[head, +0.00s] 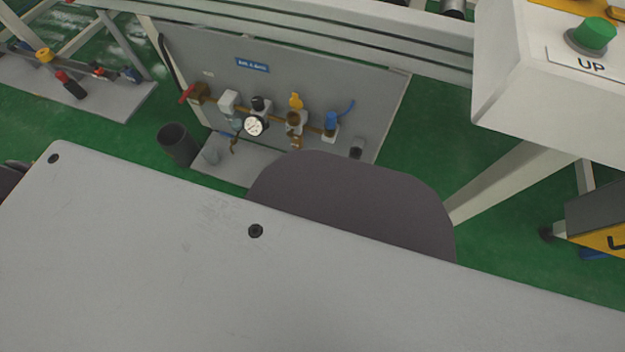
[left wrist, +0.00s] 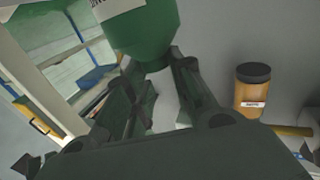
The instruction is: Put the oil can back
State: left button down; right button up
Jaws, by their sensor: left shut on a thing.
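In the left wrist view, my left gripper (left wrist: 158,62) is shut on a green container (left wrist: 146,28), which looks like the oil can. A white label with dark lettering shows on it at the top edge. The can's upper part is cut off by the picture edge, and the fingers cover part of its narrow end. Neither gripper shows in the head view. I do not see my right gripper in either view.
In the left wrist view an amber jar (left wrist: 253,92) with a black lid stands right of the gripper. The head view shows a grey panel (head: 350,75) with valves and a gauge (head: 256,125), a dark open cylinder (head: 178,145), and a control box (head: 540,90) with a green button.

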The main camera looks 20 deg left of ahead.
pick_arm(q)
jog(key=c, duration=1.2)
grip_release()
jog(key=shift+f, duration=0.1)
jog(key=shift+c, duration=0.2)
